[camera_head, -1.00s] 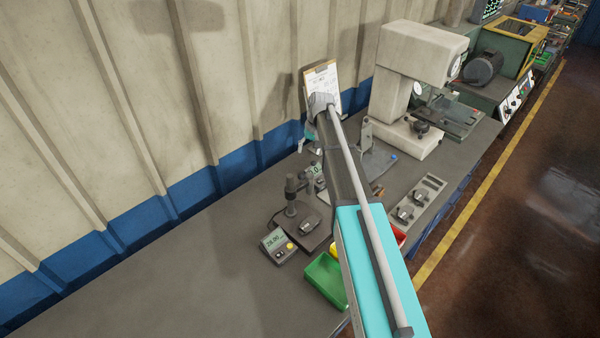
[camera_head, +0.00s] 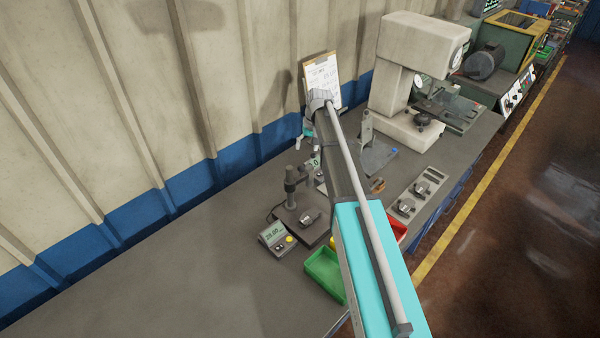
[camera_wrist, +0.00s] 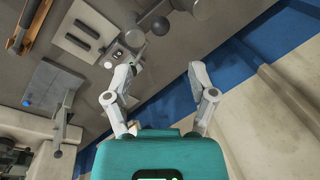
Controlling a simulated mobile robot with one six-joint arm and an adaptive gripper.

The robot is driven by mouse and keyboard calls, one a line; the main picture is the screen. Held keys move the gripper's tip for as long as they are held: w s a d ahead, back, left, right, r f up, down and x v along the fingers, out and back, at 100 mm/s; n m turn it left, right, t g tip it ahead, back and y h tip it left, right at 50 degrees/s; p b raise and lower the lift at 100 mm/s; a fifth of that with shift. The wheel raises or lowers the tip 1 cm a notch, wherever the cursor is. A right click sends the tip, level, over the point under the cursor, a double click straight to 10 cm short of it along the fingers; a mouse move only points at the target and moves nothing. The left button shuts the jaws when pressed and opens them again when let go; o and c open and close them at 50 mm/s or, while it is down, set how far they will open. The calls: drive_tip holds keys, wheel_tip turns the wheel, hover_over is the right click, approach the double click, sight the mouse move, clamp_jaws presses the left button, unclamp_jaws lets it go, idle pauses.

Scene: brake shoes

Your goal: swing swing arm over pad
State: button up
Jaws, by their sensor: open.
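The pad (camera_head: 309,217), a small metal piece, lies on the dark base of a gauge stand. The stand's dark column (camera_head: 290,187) rises behind it. The swing arm (camera_head: 304,171) reaches from the column toward the back right, with a small digital indicator at its end. It is not over the pad. My gripper (camera_wrist: 163,102) is open and empty in the wrist view, its two light fingers wide apart. The stand's knobs and the indicator (camera_wrist: 118,55) appear beyond the fingers there. In the head view my arm hides most of my gripper and part of the indicator.
A digital readout (camera_head: 277,238) stands left of the stand base. A green bin (camera_head: 325,272) and a red bin (camera_head: 397,228) are in front. A plate with metal parts (camera_head: 418,195) lies right. A clipboard (camera_head: 322,78) and a white machine (camera_head: 398,85) stand behind. The bench is clear at left.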

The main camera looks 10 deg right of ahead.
sight(302, 166)
drive_tip(key=shift+w+a+f+b, duration=0.1)
drive_tip(key=shift+a+f+b, duration=0.25)
drive_tip(key=shift+f+b, duration=1.45)
drive_tip(key=shift+s+a+f+b, duration=0.1)
drive_tip(key=shift+a+f+b, duration=0.3)
drive_tip(key=shift+f+b, duration=1.35)
drive_tip(key=shift+w+a+f+b, duration=0.1)
drive_tip(key=shift+a+f+b, duration=0.25)
drive_tip(key=shift+f+b, duration=1.45)
drive_tip(key=shift+f, duration=0.15)
clamp_jaws()
drive_tip(key=shift+a, duration=0.15)
drive_tip(key=shift+d, duration=0.3)
